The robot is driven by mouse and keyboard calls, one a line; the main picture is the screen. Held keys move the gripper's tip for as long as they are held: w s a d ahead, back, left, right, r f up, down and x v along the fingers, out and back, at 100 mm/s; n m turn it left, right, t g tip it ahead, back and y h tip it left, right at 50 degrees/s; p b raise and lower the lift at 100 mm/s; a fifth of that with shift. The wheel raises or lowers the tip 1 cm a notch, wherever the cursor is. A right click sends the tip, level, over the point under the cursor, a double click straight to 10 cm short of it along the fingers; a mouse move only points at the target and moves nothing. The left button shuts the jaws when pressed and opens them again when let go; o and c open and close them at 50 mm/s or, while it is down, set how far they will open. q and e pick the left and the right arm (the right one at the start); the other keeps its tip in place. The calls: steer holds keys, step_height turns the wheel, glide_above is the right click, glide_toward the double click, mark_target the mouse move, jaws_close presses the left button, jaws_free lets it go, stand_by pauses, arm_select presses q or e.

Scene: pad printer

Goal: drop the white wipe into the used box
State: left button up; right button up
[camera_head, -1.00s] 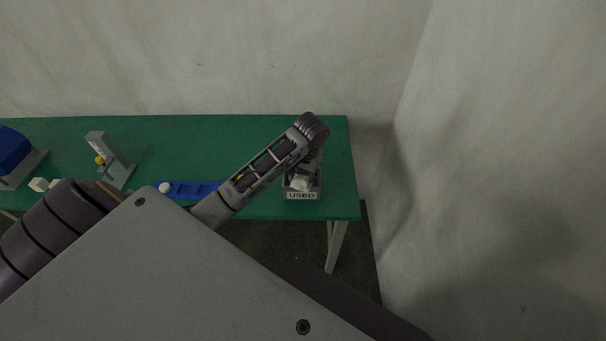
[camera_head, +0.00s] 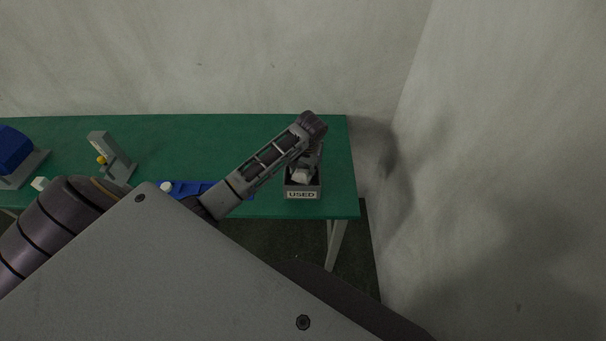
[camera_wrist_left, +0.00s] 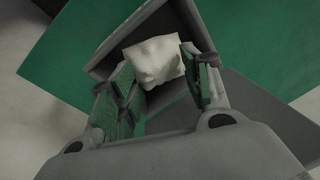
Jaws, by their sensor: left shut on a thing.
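The white wipe (camera_head: 299,176) is crumpled and sits between the fingers of my left gripper (camera_wrist_left: 160,82), which is shut on it. The wipe also shows large in the left wrist view (camera_wrist_left: 154,60). The used box (camera_head: 302,195) is a small grey open box with a USED label, near the front right of the green table. Its grey wall (camera_wrist_left: 103,52) shows behind the wipe in the wrist view. The gripper points down over the box opening; the exact height of the wipe against the rim is hard to tell. My right gripper is not in view.
A blue tray (camera_head: 182,186) with a white round piece (camera_head: 166,187) lies left of the box, partly behind my arm. A grey stand (camera_head: 110,155) with a yellow part and a blue machine (camera_head: 12,150) are further left. The green table (camera_head: 230,135) is clear at the back.

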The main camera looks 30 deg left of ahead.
mark_target(304, 171)
arm_select(q)
steer(key=shift+f, duration=0.1)
steer(key=shift+f+p, duration=0.35)
steer(key=shift+f, duration=1.2)
steer(key=shift+w+a+f, duration=0.1)
steer(key=shift+w+f, duration=0.05)
steer(key=shift+f, duration=0.1)
steer(key=shift+f, duration=0.1)
steer(key=shift+f, duration=0.6)
steer(key=o, duration=0.7)
steer(key=shift+c, duration=0.2)
